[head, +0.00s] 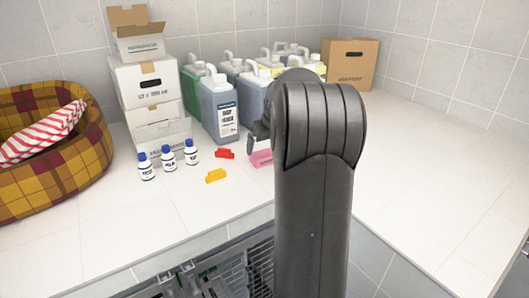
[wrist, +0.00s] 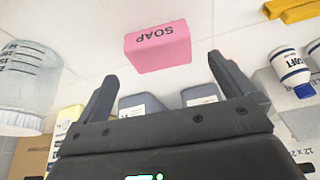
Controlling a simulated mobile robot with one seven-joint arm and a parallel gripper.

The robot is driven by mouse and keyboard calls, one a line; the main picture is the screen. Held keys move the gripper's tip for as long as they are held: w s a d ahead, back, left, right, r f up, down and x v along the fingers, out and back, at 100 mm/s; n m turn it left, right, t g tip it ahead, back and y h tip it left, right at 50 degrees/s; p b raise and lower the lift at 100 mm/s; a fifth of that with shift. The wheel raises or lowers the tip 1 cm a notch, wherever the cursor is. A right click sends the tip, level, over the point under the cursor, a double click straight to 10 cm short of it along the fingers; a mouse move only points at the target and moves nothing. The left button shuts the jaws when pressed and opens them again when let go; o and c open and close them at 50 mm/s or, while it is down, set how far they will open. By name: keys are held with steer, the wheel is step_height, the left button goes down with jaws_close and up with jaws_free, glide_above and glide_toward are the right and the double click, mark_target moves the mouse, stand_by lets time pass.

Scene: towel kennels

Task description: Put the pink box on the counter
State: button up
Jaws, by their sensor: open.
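The pink box (head: 262,158), marked SOAP, rests on the white counter (head: 405,195). My arm hides its right part in the head view. In the wrist view the pink box (wrist: 157,48) shows whole, just beyond and between the fingertips. My gripper (wrist: 162,76) is open, with its two fingers spread wide and nothing between them. In the head view the gripper is mostly hidden behind my arm, with a dark part showing just above the box.
A red piece (head: 225,153) and a yellow piece (head: 216,176) lie left of the box. Small blue-capped bottles (head: 168,159), stacked white boxes (head: 150,95), several jugs (head: 218,107) and a cardboard box (head: 350,66) stand around. A plaid pet bed (head: 52,180) is far left. The right counter is clear.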

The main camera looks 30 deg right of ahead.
steer(key=v, duration=0.7)
steer(key=s+a+r, duration=0.2)
steer(key=s+a, duration=0.4)
steer(key=a, duration=0.4)
steer(key=s+a+r, duration=0.2)
steer(key=s+a, duration=0.4)
steer(key=a, duration=0.4)
steer(key=s+a+f, duration=0.3)
steer(key=s+a, duration=0.2)
steer(key=s, duration=0.3)
steer(key=s+a+f+n+t, duration=0.1)
steer(key=s+a+f, duration=0.3)
steer(key=s, duration=0.5)
steer(key=shift+a, duration=0.9)
